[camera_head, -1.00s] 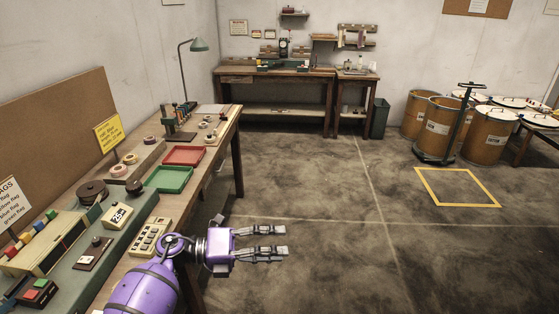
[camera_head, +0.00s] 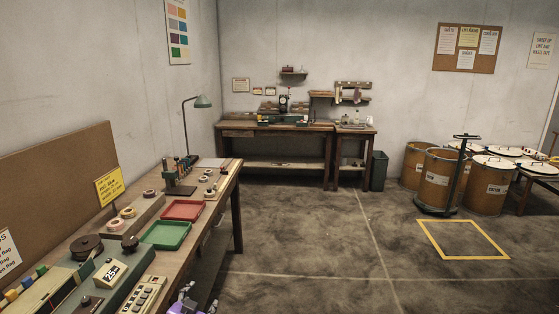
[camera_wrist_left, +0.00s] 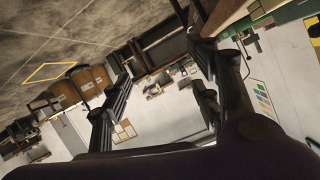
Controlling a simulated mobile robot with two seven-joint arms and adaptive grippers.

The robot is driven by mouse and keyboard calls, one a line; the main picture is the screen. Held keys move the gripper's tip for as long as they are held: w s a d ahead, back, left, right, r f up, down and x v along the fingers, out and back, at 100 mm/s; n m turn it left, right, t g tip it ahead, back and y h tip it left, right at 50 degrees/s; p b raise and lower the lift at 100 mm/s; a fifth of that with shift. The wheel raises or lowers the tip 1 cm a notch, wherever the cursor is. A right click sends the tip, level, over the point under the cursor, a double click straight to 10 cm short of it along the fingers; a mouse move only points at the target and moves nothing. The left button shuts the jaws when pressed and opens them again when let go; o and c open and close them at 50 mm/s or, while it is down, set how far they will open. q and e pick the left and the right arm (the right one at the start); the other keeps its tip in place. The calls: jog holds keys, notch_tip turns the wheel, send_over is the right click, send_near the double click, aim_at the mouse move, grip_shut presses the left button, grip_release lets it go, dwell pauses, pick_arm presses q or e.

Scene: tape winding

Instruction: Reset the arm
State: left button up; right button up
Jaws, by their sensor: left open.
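My left arm shows only as a small purple piece (camera_head: 186,301) at the bottom edge of the head view, beside the front of the left workbench. Its fingers are not clear there. In the left wrist view my left gripper (camera_wrist_left: 160,72) has its two dark fingers spread apart, with nothing between them. The room behind shows tilted through the gap. My right arm and gripper are in neither view.
The left workbench (camera_head: 225,186) holds a red tray (camera_head: 184,210), a green tray (camera_head: 166,234), tape rolls and a keypad device (camera_head: 145,294). A back bench (camera_head: 276,127), drums (camera_head: 440,180) and a yellow floor square (camera_head: 463,257) stand farther off. The middle floor is clear.

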pick_arm(q)
jog(key=s+d+f+n+g, duration=0.1)
jog(key=s+f, duration=0.5)
jog(key=s, duration=0.4)
jog(key=s+d+f+g, duration=0.1)
jog(key=s+f, duration=0.5)
jog(key=s, duration=0.5)
jog(key=s+d+f+n+g, duration=0.1)
jog(key=s, duration=1.1)
jog(key=s+d+f+n+g, duration=0.1)
jog(key=s+n+g, duration=0.1)
jog(key=s, duration=1)
jog(key=shift+s+f, duration=0.25)
jog(key=shift+f, duration=0.15)
jog(key=shift+c, duration=0.3)
